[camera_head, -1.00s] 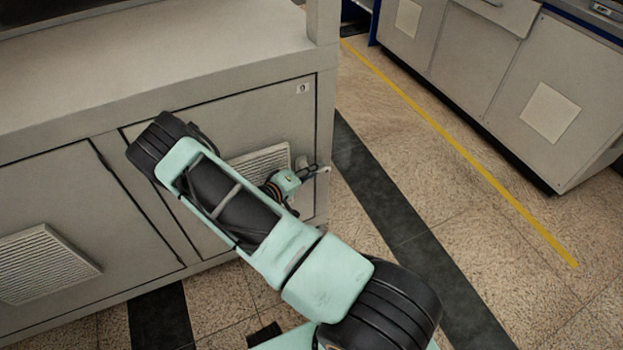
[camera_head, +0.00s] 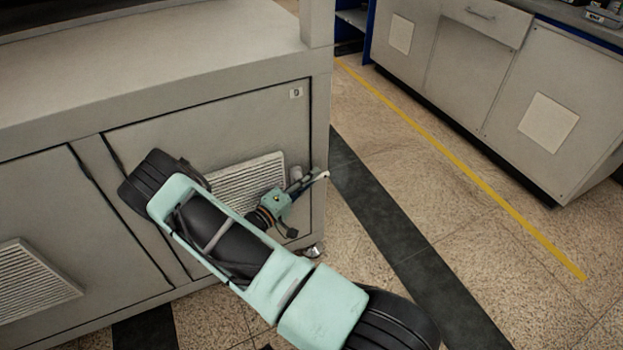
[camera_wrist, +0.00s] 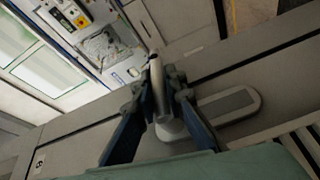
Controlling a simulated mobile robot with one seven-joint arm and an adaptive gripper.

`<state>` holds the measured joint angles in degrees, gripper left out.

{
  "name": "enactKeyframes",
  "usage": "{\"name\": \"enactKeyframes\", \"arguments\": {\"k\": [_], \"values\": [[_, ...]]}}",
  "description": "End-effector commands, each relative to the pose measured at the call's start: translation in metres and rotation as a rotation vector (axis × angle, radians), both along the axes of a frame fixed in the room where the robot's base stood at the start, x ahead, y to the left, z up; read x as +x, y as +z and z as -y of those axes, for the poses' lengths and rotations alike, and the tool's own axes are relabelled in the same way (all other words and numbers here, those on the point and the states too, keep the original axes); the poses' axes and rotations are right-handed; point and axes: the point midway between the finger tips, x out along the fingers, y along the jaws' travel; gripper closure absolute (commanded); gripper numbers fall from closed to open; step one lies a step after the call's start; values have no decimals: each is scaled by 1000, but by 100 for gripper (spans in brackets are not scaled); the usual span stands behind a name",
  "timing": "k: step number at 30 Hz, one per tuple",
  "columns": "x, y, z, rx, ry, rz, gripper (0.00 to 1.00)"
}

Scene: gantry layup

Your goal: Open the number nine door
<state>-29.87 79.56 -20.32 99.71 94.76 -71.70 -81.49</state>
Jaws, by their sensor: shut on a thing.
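The number nine door (camera_head: 230,125) is a grey cabinet door with a small "9" label (camera_head: 296,92) at its upper right corner and a louvred vent (camera_head: 240,180). It looks flush with the cabinet front. Its handle, a silver lever (camera_wrist: 157,75) on a round base by a rounded plate, shows in the wrist view. My gripper (camera_wrist: 160,85) is shut on the lever, one dark finger on each side. In the head view my gripper (camera_head: 307,182) is at the door's right edge, and my arm covers the door's lower left part.
A neighbouring door with a vent (camera_head: 32,280) is on the left. A corner post (camera_head: 318,22) rises at the cabinet's right end. Open floor with a yellow line (camera_head: 470,180) separates it from another grey cabinet (camera_head: 555,100) on the right.

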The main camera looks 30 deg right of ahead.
Motion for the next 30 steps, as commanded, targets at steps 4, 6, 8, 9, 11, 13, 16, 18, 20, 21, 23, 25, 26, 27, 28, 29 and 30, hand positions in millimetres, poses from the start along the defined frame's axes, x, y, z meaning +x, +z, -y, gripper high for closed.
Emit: {"name": "enactKeyframes", "arguments": {"k": [4, 6, 8, 9, 11, 13, 16, 18, 20, 21, 23, 25, 26, 27, 28, 29, 30], "values": [[0, 2, 1, -3, -2, 2, 100], [-2, 2, 1, -2, -6, 2, 100], [-8, 1, 0, -2, -19, 3, 100], [-14, 1, 0, -1, -34, 4, 100], [-28, 1, -2, 0, -65, 4, 100], [-48, 1, -6, 2, -111, 4, 100], [-78, 1, -12, 0, -181, 4, 100], [-98, 1, -18, 1, -228, 4, 100], [-115, 1, -24, 0, -270, 2, 100], [-126, 1, -29, 1, -296, 1, 100], [-143, 1, -36, 2, -336, 2, 100], [-159, 1, -43, 1, -376, 3, 100], [-165, 1, -46, 0, -392, 3, 100], [-172, 1, -50, 0, -408, 2, 100], [-176, 1, -52, -1, -421, 2, 100], [-180, 1, -54, -1, -430, 3, 100], [-184, 1, -56, -1, -440, 2, 100]]}}
